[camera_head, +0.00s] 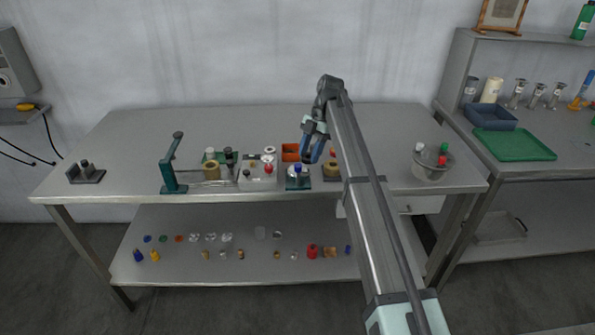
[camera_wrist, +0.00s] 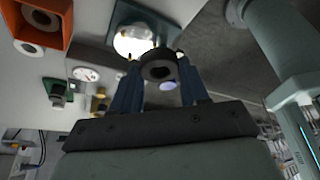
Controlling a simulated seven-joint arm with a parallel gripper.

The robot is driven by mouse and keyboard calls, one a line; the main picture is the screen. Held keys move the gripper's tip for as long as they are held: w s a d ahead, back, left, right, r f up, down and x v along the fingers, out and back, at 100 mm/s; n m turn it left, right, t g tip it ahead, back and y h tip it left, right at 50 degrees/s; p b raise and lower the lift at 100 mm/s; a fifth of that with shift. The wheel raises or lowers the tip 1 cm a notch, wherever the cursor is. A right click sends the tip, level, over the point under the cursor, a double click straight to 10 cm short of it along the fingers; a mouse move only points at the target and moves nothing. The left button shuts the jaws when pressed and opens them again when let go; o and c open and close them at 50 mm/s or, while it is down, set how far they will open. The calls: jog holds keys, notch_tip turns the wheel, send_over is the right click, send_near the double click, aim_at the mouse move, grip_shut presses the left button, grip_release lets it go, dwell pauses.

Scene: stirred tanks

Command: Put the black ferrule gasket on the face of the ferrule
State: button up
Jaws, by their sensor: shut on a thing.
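My gripper (camera_head: 313,156) is above the middle of the bench, its blue fingers pointing down. In the wrist view my gripper (camera_wrist: 158,68) is shut on the black ferrule gasket (camera_wrist: 158,72), a thick dark ring with a hole, held between the fingertips. Beyond it, in the wrist view, a bright round metal face (camera_wrist: 133,43) sits on a dark plate; it may be the ferrule, partly hidden by the fingers and gasket. The gasket looks apart from it. In the head view, a green-based fixture (camera_head: 297,184) with a white and blue top stands below the gripper.
An orange bin (camera_head: 290,152) stands behind the fixture, and a tan ring-shaped piece (camera_head: 331,171) is to its right. A white tray with small parts (camera_head: 258,178) and a tall green press (camera_head: 172,165) are to the left.

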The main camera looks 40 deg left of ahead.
jog(key=a, duration=0.1)
jog(key=s+a+n, duration=0.1)
jog(key=a, duration=0.1)
jog(key=shift+a+n+h, duration=0.25)
jog(key=shift+n+h, duration=0.05)
jog(key=shift+s+a, duration=0.1)
jog(key=shift+f, duration=2.4)
jog(key=shift+f, duration=0.2)
jog(key=shift+f, duration=0.2)
